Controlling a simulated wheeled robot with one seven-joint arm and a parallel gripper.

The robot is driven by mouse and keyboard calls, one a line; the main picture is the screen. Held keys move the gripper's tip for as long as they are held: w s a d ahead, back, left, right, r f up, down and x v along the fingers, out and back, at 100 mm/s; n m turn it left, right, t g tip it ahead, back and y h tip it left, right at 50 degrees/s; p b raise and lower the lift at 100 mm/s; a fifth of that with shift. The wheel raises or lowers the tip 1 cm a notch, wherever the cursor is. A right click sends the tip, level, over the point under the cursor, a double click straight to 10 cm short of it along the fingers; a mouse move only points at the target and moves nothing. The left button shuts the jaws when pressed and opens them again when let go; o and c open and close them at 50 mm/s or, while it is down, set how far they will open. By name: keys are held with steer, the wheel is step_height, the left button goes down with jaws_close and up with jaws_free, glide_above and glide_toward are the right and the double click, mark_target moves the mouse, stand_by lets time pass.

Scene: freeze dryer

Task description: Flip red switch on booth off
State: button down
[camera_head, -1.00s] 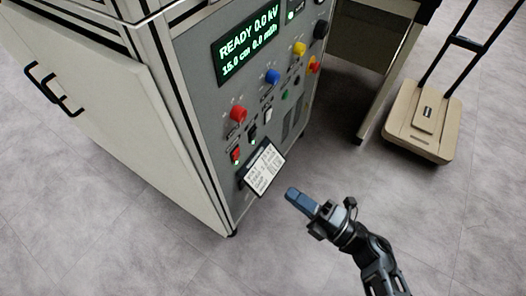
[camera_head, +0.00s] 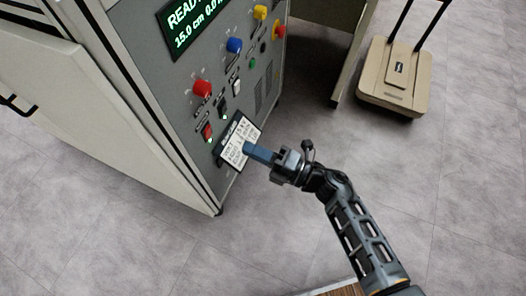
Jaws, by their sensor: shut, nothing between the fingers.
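The booth (camera_head: 165,78) is a grey control panel on a cream cabinet at the upper left. In the picture the tips overlap the white label card (camera_head: 236,137), right of and slightly below the red switch. I cannot tell whether the tips touch the card. The red switch is not covered.
A black switch (camera_head: 222,107) and a white switch (camera_head: 237,87) sit up and right of the red one. Blue, yellow and red knobs are higher up. A beige wheeled unit (camera_head: 392,78) with a black handle stands at right. The grey floor (camera_head: 160,235) is clear in front.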

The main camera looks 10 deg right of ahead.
mark_target(209, 130)
steer(key=b+x, duration=0.1)
steer(key=x, duration=0.7)
steer(key=shift+w+a, duration=0.25)
steer(key=shift+a, duration=0.1)
steer(key=shift+w+a, duration=0.1)
steer(key=shift+w+a+r, duration=0.1)
steer(key=shift+a+r, duration=0.05)
steer(key=shift+a, duration=0.05)
steer(key=shift+w+a+r+p, duration=0.1)
steer(key=shift+r+p, duration=0.2)
steer(key=shift+p, duration=0.05)
steer(key=shift+f, duration=0.15)
